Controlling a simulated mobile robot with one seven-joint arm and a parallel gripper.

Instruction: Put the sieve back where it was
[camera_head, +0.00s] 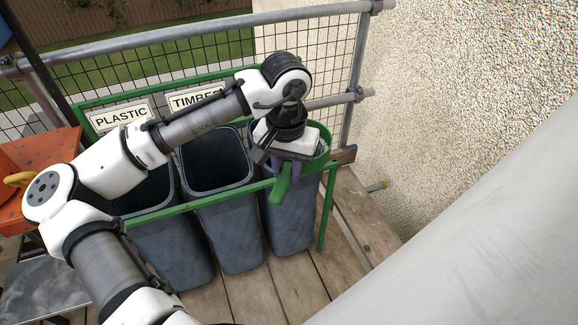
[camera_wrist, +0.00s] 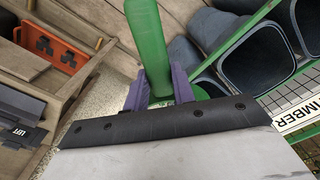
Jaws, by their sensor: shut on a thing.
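The sieve's green handle (camera_head: 279,188) is held in my gripper (camera_head: 284,166), over the front of the right-hand bin. A green curved rim (camera_head: 322,160) shows just to the right of my gripper, over that bin; it looks like part of the sieve, but my wrist hides much of it. In the wrist view the handle (camera_wrist: 148,40) stands between the purple fingers of my gripper (camera_wrist: 160,92), which are shut on it. The sieve's mesh cannot be made out clearly.
Grey bins (camera_head: 215,160) stand in a green frame (camera_head: 160,212) with PLASTIC (camera_head: 122,115) and TIMBER signs. Scaffold rails and wire mesh (camera_head: 180,62) run behind. A rendered wall (camera_head: 460,90) is at right. The wrist view shows a wooden box (camera_wrist: 85,75) with an orange item (camera_wrist: 48,44).

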